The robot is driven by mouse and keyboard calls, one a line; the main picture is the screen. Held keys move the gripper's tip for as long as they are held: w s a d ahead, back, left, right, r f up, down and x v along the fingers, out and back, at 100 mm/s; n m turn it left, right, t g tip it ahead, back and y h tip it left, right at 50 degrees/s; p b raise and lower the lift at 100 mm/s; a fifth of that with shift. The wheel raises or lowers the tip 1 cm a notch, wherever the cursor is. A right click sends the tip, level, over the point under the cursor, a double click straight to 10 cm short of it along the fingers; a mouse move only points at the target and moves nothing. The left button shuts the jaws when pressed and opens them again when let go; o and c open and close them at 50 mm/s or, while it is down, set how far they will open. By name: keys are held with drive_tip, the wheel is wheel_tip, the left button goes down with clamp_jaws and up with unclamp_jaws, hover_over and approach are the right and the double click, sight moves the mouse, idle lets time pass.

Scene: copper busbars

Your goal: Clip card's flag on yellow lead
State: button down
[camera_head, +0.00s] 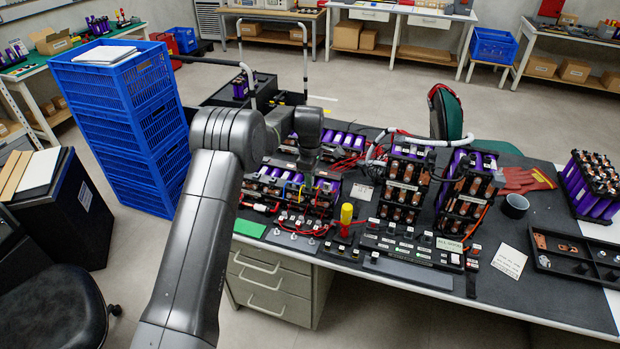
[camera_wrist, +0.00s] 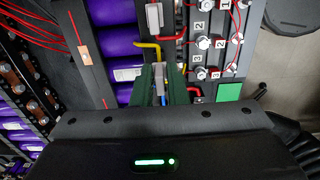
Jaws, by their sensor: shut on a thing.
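My gripper (camera_wrist: 160,88) has green fingers, shut on a small grey piece (camera_wrist: 160,76), probably a flag clip; any marking on it is unreadable. A yellow lead (camera_wrist: 148,45) bends down toward the fingertips; I cannot tell whether the piece touches it. In the head view my gripper (camera_head: 307,180) is low over the wired purple-cell module, its tips partly hidden. A white handwritten card (camera_head: 509,261) lies on the bench at right; another small card (camera_head: 362,191) is near the middle. Their writing is too small to read.
Red leads (camera_wrist: 237,25) and numbered terminals (camera_wrist: 203,43) lie right of the fingers in the wrist view. Tall cell modules (camera_head: 404,187) stand to the right.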

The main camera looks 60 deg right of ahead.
drive_tip(key=shift+f+b, duration=0.35)
drive_tip(key=shift+f, duration=0.25)
drive_tip(key=c, duration=1.4)
unclamp_jaws()
drive_tip(key=shift+o, duration=0.2)
drive_tip(key=shift+r, duration=0.15)
drive_tip(key=shift+r+p, duration=1.55)
drive_tip(key=shift+r, duration=1.35)
